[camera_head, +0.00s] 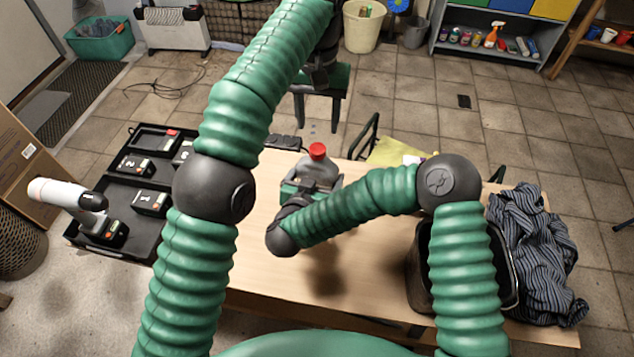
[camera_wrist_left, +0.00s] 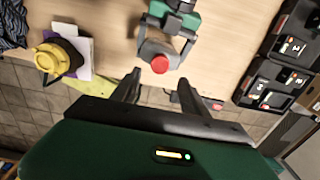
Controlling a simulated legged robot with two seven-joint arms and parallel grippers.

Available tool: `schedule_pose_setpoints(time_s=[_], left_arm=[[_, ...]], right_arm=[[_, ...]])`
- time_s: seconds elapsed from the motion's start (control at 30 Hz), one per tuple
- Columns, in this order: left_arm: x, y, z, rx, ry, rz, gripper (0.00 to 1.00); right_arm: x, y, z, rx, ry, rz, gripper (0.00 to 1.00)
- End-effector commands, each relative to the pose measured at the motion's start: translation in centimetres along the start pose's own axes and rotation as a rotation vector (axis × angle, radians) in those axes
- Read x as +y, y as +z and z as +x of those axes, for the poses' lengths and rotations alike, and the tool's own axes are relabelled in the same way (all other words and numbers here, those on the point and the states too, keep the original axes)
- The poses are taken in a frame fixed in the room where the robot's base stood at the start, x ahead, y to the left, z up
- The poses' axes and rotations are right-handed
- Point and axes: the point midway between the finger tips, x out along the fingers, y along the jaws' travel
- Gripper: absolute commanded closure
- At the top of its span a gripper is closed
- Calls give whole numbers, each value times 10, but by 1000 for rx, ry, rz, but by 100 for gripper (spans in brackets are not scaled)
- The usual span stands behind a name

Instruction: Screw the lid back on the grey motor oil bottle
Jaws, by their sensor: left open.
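The grey motor oil bottle (camera_head: 320,170) stands upright on the wooden table, and it also shows from above in the left wrist view (camera_wrist_left: 153,49). Its red lid (camera_head: 317,151) sits at the top of the bottle; how tight it is I cannot tell. In the left wrist view the lid (camera_wrist_left: 160,64) faces me. My right gripper (camera_wrist_left: 168,45) has its fingers on both sides of the bottle, seemingly gripping it. My left gripper (camera_wrist_left: 158,90) is open and empty, its fingers apart just beyond the lid, not touching it. In the head view it is dark and partly hidden at the top.
A black bin (camera_head: 418,280) and a striped cloth (camera_head: 535,255) are at the table's right. Black tool trays (camera_head: 120,225) lie at left. A yellow object (camera_wrist_left: 58,57) sits near white papers in the left wrist view. A green stool (camera_head: 338,80) stands behind the table.

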Motion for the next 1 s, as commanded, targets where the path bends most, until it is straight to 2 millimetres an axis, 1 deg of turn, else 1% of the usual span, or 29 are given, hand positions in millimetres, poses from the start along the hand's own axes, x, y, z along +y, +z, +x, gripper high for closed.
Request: schedule_pose_setpoints(time_s=[0.27, 0.37, 0.47, 0.7, 0.8, 0.9, 1.0], left_arm=[[0, 0, 1, 0, -1, 0, 48], [-1, 0, 6, -2, -2, 0, 48], [-1, 0, 18, -2, -2, 0, 48], [-1, 1, 60, -3, -2, 0, 48], [0, 0, 72, -1, -1, 0, 48], [0, 0, 78, -1, -1, 0, 48], [0, 0, 81, 1, -1, 0, 48]], right_arm=[[0, 1, 0, -1, 0, 0, 100], [0, 1, 0, -2, 0, 0, 100], [0, 1, 0, -2, 0, 0, 100], [0, 1, 0, -2, 0, 0, 100], [0, 1, 0, -2, 0, 0, 100], [0, 1, 0, -2, 0, 0, 100], [0, 1, 0, -2, 0, 0, 100]])
